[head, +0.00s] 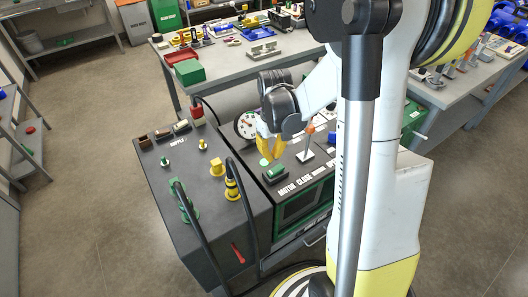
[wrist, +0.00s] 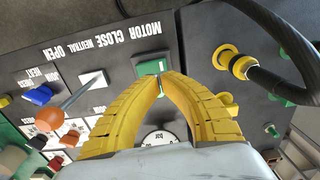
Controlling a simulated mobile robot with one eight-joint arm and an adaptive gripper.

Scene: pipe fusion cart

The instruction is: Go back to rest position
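My gripper (head: 267,150) hangs over the top of the dark pipe fusion cart (head: 205,235). In the wrist view its two yellow fingers (wrist: 161,80) curve together and meet at the tips, with nothing between them. The tips are close to the green rocker switch (wrist: 152,67) beside the "MOTOR" label. That switch also shows in the head view (head: 275,173), just below the fingers. I cannot tell whether the tips touch it. My arm column hides the right part of the cart in the head view.
An orange-knobbed lever (wrist: 50,119) stands left of my fingers in the wrist view. A black hose with a yellow-collared fitting (head: 232,188) rises from the cart. A workbench (head: 225,62) with a green box (head: 188,71) stands behind. Open floor lies left of the cart.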

